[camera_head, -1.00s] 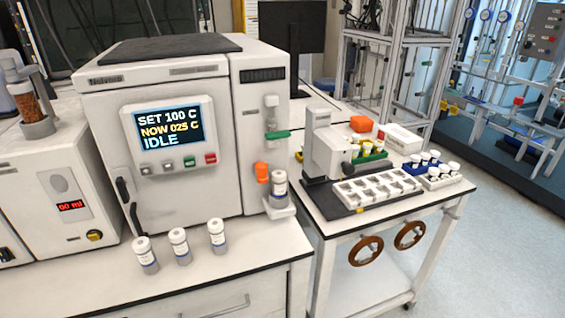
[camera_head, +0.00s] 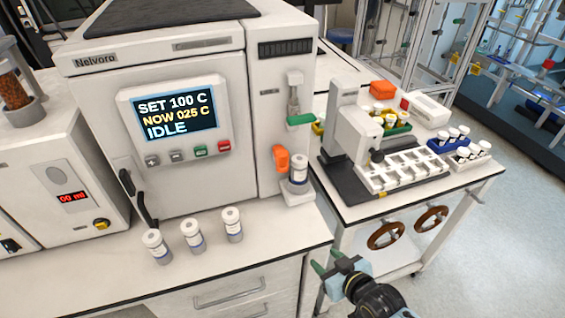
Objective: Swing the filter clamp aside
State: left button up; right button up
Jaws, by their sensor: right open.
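The white reactor cabinet (camera_head: 150,80) stands on the left bench, its display reading SET 100 C, NOW 025 C, IDLE. On its right front column are a green lever (camera_head: 300,119) below a clear fitting (camera_head: 294,92) and an orange part (camera_head: 281,158) lower down. I cannot tell for certain which is the filter clamp. A capped vial (camera_head: 299,170) sits on a small white ledge beside the orange part. My right gripper (camera_head: 328,261) is at the bottom, right of the bench corner, open and empty, well below the column. My left gripper is out of view.
Three capped vials (camera_head: 191,236) stand in front of the cabinet. A white cart (camera_head: 450,188) on the right holds a white instrument (camera_head: 347,125), a sample tray (camera_head: 403,168) and vial racks. The bench top before the column is clear.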

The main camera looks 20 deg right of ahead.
notch_tip(320, 180, up, 14)
jog(key=w+a+f+t+y, duration=0.1)
jog(key=w+a+t+y, duration=0.1)
jog(key=w+t, duration=0.1)
jog(key=n+t+y+p, duration=0.1)
jog(key=t, duration=0.1)
send_near(286, 160)
jog(key=p+x, duration=0.1)
jog(key=x, duration=1)
jog(key=shift+w, duration=0.2)
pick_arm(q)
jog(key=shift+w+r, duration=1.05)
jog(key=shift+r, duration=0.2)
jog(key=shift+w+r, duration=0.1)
pick_arm(e)
grip_shut()
